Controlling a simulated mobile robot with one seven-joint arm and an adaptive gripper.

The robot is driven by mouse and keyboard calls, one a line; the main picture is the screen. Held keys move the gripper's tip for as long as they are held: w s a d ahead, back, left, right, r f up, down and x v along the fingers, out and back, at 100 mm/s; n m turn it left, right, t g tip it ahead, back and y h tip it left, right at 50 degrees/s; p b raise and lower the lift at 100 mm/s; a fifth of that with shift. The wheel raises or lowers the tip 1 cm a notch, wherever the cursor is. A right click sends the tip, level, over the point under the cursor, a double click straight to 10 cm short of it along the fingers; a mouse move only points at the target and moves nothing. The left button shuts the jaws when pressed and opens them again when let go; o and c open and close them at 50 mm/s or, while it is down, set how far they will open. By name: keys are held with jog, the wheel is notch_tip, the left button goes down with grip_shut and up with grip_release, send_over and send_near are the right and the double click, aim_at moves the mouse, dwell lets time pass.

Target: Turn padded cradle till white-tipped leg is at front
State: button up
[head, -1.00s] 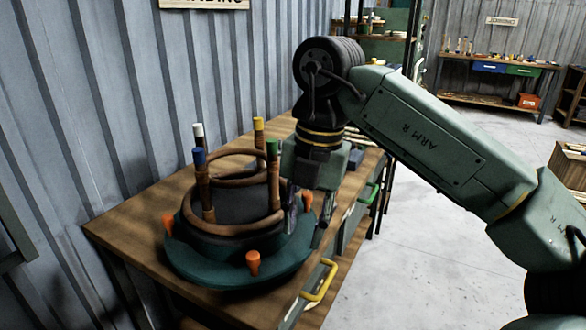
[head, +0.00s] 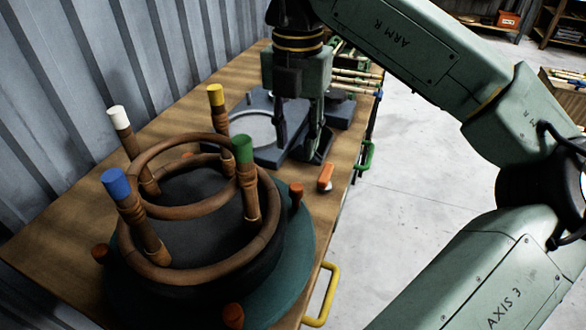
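The padded cradle is a dark green turntable (head: 300,245) with black padding and orange-red knobs (head: 296,192) around its rim. A brown rattan frame with rings sits upside down in it, legs up. The white-tipped leg (head: 118,120) is at the far left. The blue-tipped leg (head: 118,187) is at the near left, the yellow-tipped leg (head: 216,98) at the far right and the green-tipped leg (head: 243,152) at the near right. My gripper (head: 300,150) points down beyond the cradle, apart from it, over a grey fixture. Its fingers look spread, with nothing visible between them.
The grey fixture (head: 245,125) with a round recess lies on the wooden bench (head: 60,220) behind the cradle. A small orange-and-white object (head: 325,178) lies near the bench's right edge. Ribbed metal wall closes the left; open floor lies right.

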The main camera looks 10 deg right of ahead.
aim_at(296, 186)
notch_tip(296, 186, down, 10)
jog(key=shift+s+p, duration=0.1)
jog(key=shift+p, duration=0.65)
jog(key=shift+c, duration=0.5)
grip_shut()
